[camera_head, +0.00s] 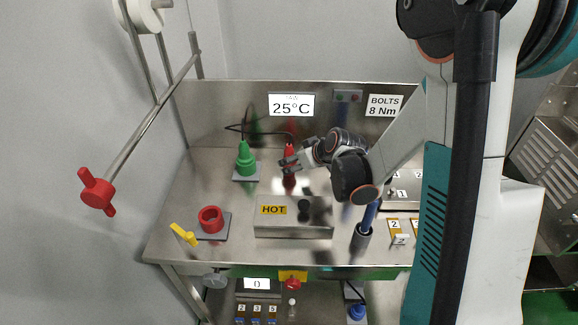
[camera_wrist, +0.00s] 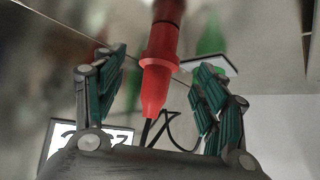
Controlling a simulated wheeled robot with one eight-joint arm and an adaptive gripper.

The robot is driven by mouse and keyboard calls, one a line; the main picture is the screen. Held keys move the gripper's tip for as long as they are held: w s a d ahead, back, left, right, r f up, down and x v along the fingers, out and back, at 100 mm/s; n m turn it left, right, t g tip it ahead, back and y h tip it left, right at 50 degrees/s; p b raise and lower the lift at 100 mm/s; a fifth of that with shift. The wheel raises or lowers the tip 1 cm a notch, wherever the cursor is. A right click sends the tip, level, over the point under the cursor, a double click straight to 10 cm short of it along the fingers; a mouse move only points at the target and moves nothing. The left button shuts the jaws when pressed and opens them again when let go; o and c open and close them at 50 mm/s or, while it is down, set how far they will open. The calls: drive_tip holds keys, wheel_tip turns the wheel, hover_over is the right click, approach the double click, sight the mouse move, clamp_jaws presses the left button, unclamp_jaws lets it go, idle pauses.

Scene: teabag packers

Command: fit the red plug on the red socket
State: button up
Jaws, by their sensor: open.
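The red plug (camera_head: 289,155) stands upright on the steel bench, behind the box marked HOT, with a black cable at its top. In the wrist view the red plug (camera_wrist: 160,62) shows between the fingers, with clear gaps on both sides. My gripper (camera_head: 291,160) is open around or just beside the plug; the wrist view shows its two teal-padded fingers (camera_wrist: 158,95) spread. The red socket (camera_head: 210,219) is an open ring on a grey plate at the front left of the bench, apart from my gripper.
A green plug (camera_head: 246,158) stands on a grey plate left of the red plug. The HOT box (camera_head: 293,218) lies between my gripper and the bench front. A yellow lever (camera_head: 183,235) stands beside the red socket. A blue-handled thing (camera_head: 364,236) stands at right.

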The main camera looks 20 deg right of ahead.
drive_tip(key=shift+b+x, duration=1.45)
drive_tip(key=shift+x, duration=1.5)
drive_tip(key=shift+r, duration=0.15)
drive_tip(key=shift+c, duration=0.6)
drive_tip(key=c, duration=1.1)
